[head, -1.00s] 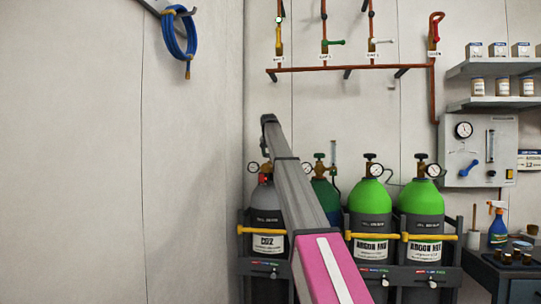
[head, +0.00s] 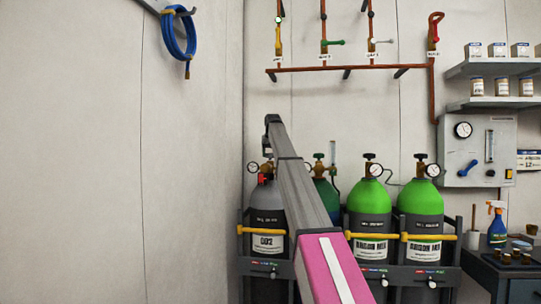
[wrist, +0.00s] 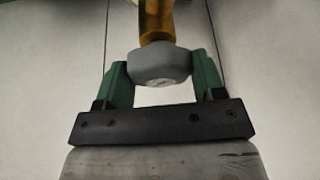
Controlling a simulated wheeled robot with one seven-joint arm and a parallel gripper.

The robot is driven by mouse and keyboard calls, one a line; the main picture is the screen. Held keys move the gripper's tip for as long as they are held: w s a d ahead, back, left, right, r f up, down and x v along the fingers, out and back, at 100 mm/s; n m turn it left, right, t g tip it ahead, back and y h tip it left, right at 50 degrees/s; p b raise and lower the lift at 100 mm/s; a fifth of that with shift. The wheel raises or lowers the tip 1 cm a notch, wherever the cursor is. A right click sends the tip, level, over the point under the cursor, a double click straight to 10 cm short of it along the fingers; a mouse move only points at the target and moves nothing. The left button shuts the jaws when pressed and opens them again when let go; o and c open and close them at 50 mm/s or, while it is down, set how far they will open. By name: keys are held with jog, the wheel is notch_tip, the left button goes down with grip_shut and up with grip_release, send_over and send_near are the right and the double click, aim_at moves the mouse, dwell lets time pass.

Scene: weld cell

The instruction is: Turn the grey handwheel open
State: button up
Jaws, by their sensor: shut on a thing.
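In the wrist view, the grey handwheel (wrist: 160,68) is a faceted knob on the end of a brass stem (wrist: 156,18). My gripper (wrist: 163,72) has its two green fingers on either side of the knob, shut on it. A small pale mark shows on the knob's near face. In the head view, my arm rises in front of the grey CO2 cylinder (head: 265,215).
A green-shouldered cylinder (head: 324,190) stands partly behind my arm. Two bright green argon cylinders (head: 369,197) (head: 418,196) stand to the right in the dark rack (head: 385,276). Copper pipes (head: 345,70) run along the wall above. The wall at left is bare below a blue hose (head: 178,38).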

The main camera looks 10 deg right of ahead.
jog(key=o, duration=0.9)
jog(key=shift+o, duration=0.2)
jog(key=shift+r, duration=0.1)
jog(key=v, duration=1)
jog(key=shift+r, duration=0.35)
jog(key=shift+s, duration=0.2)
